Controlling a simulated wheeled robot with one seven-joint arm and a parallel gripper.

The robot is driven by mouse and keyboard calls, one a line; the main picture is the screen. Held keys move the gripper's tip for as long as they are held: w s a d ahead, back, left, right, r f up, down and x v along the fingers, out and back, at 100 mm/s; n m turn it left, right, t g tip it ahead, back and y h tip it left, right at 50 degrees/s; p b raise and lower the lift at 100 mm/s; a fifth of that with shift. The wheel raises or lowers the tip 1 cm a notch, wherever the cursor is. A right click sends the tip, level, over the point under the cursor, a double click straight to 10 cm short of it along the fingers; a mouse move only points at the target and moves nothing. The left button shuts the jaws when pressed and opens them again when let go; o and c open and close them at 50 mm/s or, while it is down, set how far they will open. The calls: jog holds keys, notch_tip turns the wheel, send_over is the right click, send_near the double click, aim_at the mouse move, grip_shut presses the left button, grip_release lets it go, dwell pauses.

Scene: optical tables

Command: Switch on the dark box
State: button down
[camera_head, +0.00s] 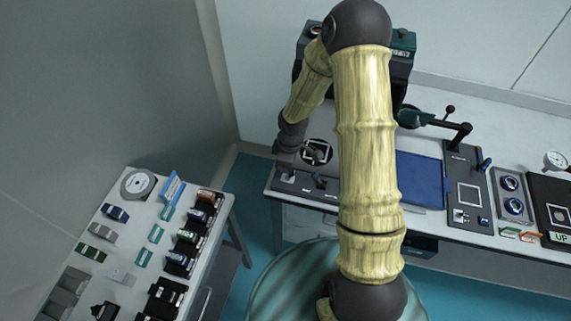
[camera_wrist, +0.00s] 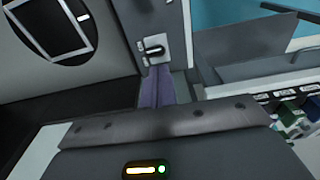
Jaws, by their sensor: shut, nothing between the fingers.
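A dark machine (camera_head: 402,68) stands at the back of the optical table, partly hidden behind my arm. In front of it is a plate with a white square outline (camera_head: 317,152), also in the wrist view (camera_wrist: 52,27). A grey panel (camera_head: 304,187) runs along the table's front left edge. In the head view my gripper (camera_head: 284,168) is over the panel's left end.
A blue plate (camera_head: 420,180), a panel with a lever (camera_head: 467,190) and a twin-dial box (camera_head: 513,192) lie to the right. A side table (camera_head: 128,232) at left holds several small blocks and a round dial. Teal floor separates the tables.

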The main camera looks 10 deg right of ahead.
jog(key=shift+r+p, duration=0.65)
jog(key=shift+r, duration=0.15)
jog(key=shift+w+a+r, duration=0.15)
jog(key=shift+a+r, duration=0.15)
jog(key=shift+a, duration=0.05)
jog(key=s+d+r, duration=0.2)
jog(key=d+r, duration=0.2)
jog(key=r, duration=0.3)
jog(key=shift+s+d+r, duration=0.15)
jog(key=shift+d+r, duration=0.05)
jog(key=shift+r, duration=0.2)
